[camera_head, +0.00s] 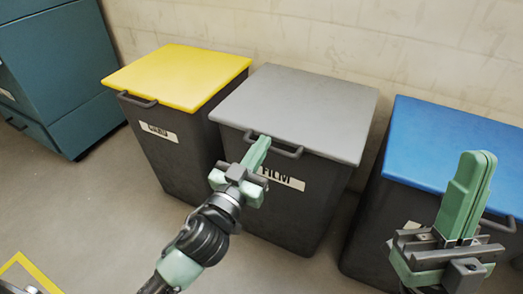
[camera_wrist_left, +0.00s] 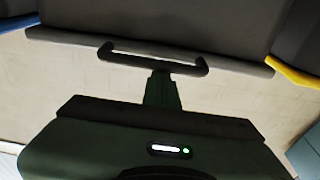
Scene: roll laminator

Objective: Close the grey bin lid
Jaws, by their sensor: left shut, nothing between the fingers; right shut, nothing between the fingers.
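The grey bin lid (camera_head: 300,108) lies flat on top of the dark bin (camera_head: 310,215) labelled FILM, with no gap visible in the head view. Its dark handle (camera_head: 289,153) sticks out from the front edge. My left gripper (camera_head: 260,146) is shut and empty, its fingertips at the handle and hiding part of it. In the left wrist view, the handle (camera_wrist_left: 155,58) and lid edge (camera_wrist_left: 65,37) are just beyond the left gripper's fingers (camera_wrist_left: 160,80); contact cannot be told. My right gripper (camera_head: 478,160) is shut and empty, in front of the blue-lidded bin.
A bin with a yellow lid (camera_head: 180,75) stands to the left and one with a blue lid (camera_head: 455,145) to the right. A teal cabinet (camera_head: 60,65) is at the far left. A pale wall (camera_head: 300,40) runs behind.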

